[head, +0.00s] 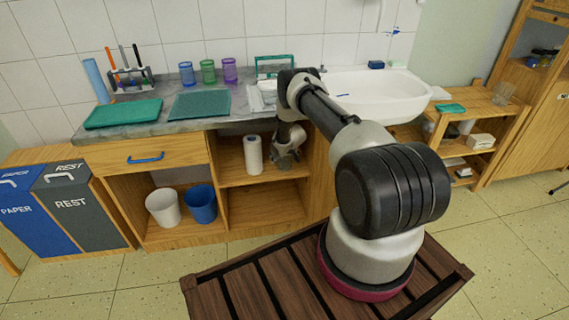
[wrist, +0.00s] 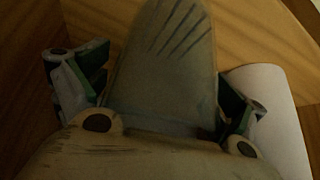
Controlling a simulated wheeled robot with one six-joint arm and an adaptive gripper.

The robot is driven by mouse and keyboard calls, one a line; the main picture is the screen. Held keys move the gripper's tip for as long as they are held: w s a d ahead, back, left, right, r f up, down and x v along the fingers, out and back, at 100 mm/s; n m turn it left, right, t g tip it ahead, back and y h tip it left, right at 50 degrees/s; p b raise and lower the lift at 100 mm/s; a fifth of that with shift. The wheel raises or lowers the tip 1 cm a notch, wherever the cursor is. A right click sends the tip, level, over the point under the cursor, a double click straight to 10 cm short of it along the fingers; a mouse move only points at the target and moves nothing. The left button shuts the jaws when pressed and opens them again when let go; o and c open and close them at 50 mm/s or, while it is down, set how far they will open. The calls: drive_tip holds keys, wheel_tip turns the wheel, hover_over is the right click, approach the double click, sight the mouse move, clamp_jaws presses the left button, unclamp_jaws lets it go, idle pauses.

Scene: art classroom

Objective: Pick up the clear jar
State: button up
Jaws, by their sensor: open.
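My gripper (head: 285,160) reaches into the open cabinet under the counter, just right of the white paper roll (head: 253,155). In the wrist view its two fingers (wrist: 157,92) are spread, one on each side of a dull grey, see-through-looking jar (wrist: 165,60) with dark slanting lines. The jar stands between the fingers, and its near end is hidden by my gripper body. Whether either finger touches it cannot be told. In the head view my gripper and arm hide most of that spot. Another clear container (head: 503,93) stands on the right-hand wooden shelf.
A white rounded surface (wrist: 270,105) stands close by the right finger in the wrist view. Cabinet wood (wrist: 262,30) surrounds the gripper. A white bin (head: 164,207) and a blue bin (head: 202,204) stand in the compartment to the left. The sink (head: 365,92) is above right.

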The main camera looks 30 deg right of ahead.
drive_tip(key=shift+c, duration=0.2)
drive_tip(key=c, duration=1)
drive_tip(key=shift+s, duration=0.1)
